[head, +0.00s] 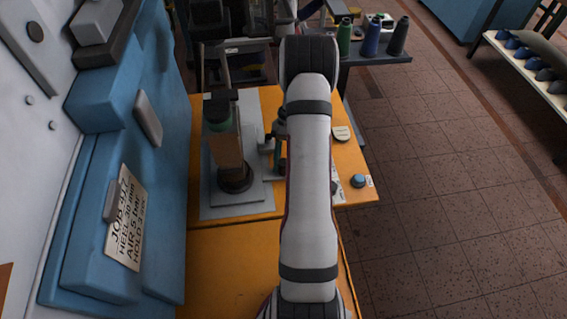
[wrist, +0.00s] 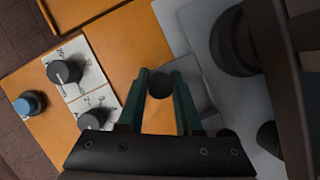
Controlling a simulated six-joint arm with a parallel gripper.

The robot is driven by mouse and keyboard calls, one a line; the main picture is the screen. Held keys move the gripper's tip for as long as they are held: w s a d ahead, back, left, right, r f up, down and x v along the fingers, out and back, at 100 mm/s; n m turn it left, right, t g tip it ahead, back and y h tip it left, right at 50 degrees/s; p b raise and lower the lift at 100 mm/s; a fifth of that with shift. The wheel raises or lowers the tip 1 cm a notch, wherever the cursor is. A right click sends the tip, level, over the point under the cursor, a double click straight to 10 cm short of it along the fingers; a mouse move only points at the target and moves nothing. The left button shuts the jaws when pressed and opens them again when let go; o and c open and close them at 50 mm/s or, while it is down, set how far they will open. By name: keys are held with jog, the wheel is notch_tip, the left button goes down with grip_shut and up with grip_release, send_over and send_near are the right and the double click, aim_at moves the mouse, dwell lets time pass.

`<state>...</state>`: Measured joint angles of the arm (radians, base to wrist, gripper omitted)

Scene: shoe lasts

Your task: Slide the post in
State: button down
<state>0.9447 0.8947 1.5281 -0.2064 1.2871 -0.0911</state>
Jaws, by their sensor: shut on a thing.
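My gripper (wrist: 168,90) is shut on a dark round post (wrist: 160,85), seen nearly end-on between its two green fingertips in the wrist view. The post is held over the edge of a grey plate (wrist: 184,38), apart from the dark round base (wrist: 230,45) at the upper right. In the head view my gripper (head: 278,160) is partly hidden by my arm, just right of the grey fixture plate (head: 213,208). A tilted brown block (head: 226,150) with a green top stands over a dark round base (head: 235,180) on that plate. No open hole for the post is clearly visible.
A blue machine (head: 120,200) with a job note (head: 126,218) stands close on the left. Thread spools (head: 371,38) stand at the back.

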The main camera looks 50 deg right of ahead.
jog(key=w+d, duration=0.6)
jog(key=shift+w+d, duration=0.25)
jog(key=c, duration=0.9)
grip_release()
jog(key=shift+o, duration=0.2)
